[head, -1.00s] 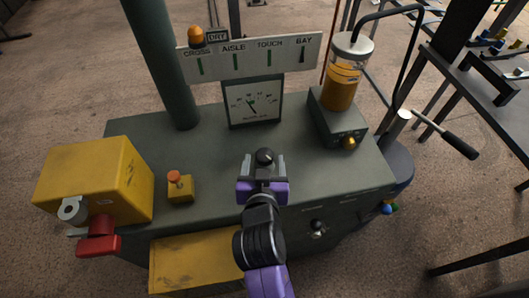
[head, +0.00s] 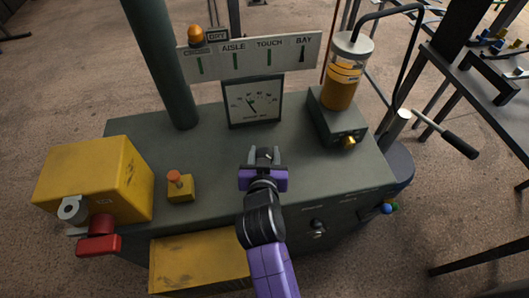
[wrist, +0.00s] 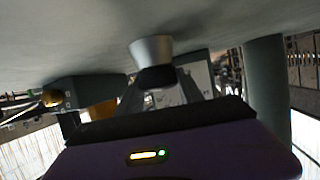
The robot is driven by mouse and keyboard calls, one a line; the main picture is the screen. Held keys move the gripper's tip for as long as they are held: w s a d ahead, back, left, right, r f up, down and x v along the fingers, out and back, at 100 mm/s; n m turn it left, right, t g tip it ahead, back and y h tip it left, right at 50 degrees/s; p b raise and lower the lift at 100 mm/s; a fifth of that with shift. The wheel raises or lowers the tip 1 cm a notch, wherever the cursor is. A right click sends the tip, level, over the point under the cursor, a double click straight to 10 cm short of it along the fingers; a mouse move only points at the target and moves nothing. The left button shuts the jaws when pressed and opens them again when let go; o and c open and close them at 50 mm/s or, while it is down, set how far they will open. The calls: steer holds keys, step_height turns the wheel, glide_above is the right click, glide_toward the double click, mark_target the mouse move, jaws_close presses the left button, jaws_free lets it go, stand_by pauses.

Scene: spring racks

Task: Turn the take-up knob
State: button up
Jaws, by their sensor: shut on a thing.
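The take-up knob (head: 264,154) is small, dark and grey, and stands on the top of the grey-green cabinet (head: 215,165), near its front middle. My gripper (head: 264,158) is at the knob, with one finger on each side, shut on it. In the wrist view the knob (wrist: 152,52) shows upside down as a pale grey flared piece with a black end, between the fingers (wrist: 160,92). The fingers hide part of it.
A dial gauge (head: 252,102) stands behind, under a labelled sign board (head: 250,58). An amber jar (head: 342,90) on a box is to the right. A yellow box (head: 95,180) with a red handle (head: 98,240) and an orange button (head: 176,178) are left. A green post (head: 160,65) rises behind.

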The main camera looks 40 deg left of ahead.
steer(key=shift+d+r+n+g+p, duration=0.15)
steer(key=shift+n+g+p, duration=0.15)
steer(key=shift+p, duration=0.3)
steer(key=shift+y, duration=0.4)
steer(key=shift+w+n+g+y+p, duration=0.1)
steer(key=shift+n+g+y+p, duration=0.4)
steer(key=shift+n+p, duration=0.15)
steer(key=shift+f+n+g+y+b, duration=0.3)
steer(key=shift+n+g+y+b, duration=0.5)
steer(key=shift+n+g+b, duration=0.4)
steer(key=n+g+b, duration=0.1)
steer(key=b, duration=0.2)
steer(key=n+g+y+b, duration=0.1)
steer(key=n+g+b, duration=0.1)
steer(key=b, duration=0.1)
steer(key=n+g+b, duration=0.1)
steer(key=b, duration=0.2)
steer(key=shift+f+y, duration=0.3)
steer(key=shift+y, duration=0.1)
steer(key=n+g+b, duration=0.4)
steer(key=g+b, duration=0.1)
steer(key=b, duration=0.2)
steer(key=shift+r, duration=0.2)
steer(key=shift+r+n+g+b, duration=0.1)
steer(key=shift+n+g+b, duration=0.55)
steer(key=shift+b, duration=0.35)
steer(key=shift+r+g+h, duration=0.1)
steer(key=shift+g+h, duration=0.15)
steer(key=shift+h, duration=0.05)
